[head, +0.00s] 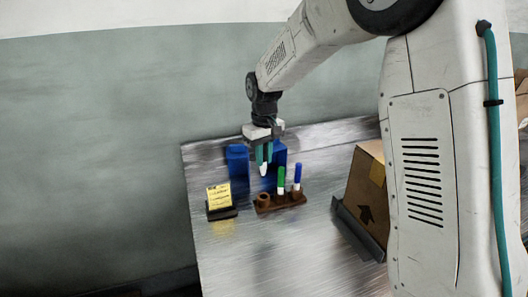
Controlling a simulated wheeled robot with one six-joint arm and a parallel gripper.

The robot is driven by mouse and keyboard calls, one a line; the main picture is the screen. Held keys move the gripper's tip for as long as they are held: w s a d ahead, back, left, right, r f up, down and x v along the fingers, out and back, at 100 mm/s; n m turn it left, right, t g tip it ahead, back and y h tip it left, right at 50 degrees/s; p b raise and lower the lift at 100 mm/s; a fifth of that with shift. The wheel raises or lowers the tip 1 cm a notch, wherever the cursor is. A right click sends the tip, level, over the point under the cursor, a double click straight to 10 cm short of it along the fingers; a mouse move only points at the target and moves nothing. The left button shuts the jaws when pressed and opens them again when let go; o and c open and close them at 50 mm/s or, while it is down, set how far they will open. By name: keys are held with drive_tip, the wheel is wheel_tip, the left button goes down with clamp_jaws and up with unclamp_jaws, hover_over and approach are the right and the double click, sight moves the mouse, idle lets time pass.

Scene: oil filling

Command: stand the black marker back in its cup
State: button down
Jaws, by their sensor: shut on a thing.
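My gripper (264,160) hangs fingers-down above the left part of a brown rack (279,206). Its teal fingers are shut on the black marker (264,170). Only the marker's white lower part shows, pointing down; the rest is hidden by the fingers and I cannot see its black colour. Below it, the rack's left cup (263,199) is empty. The marker is apart from the cup, a little above it. A green marker (281,180) and a blue marker (297,177) stand upright in the rack's other cups.
A yellow note pad (219,196) in a dark holder stands left of the rack. Blue containers, one of them at the left (238,168), stand behind. A cardboard box (367,187) sits at the right. The front of the metal table (275,262) is clear.

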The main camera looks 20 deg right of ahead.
sight(264, 175)
drive_tip(key=shift+f, duration=4.9)
drive_tip(key=c, duration=1.3)
unclamp_jaws()
drive_tip(key=shift+o, duration=0.2)
wheel_tip(264, 175, up, 8)
drive_tip(key=shift+f, duration=0.1)
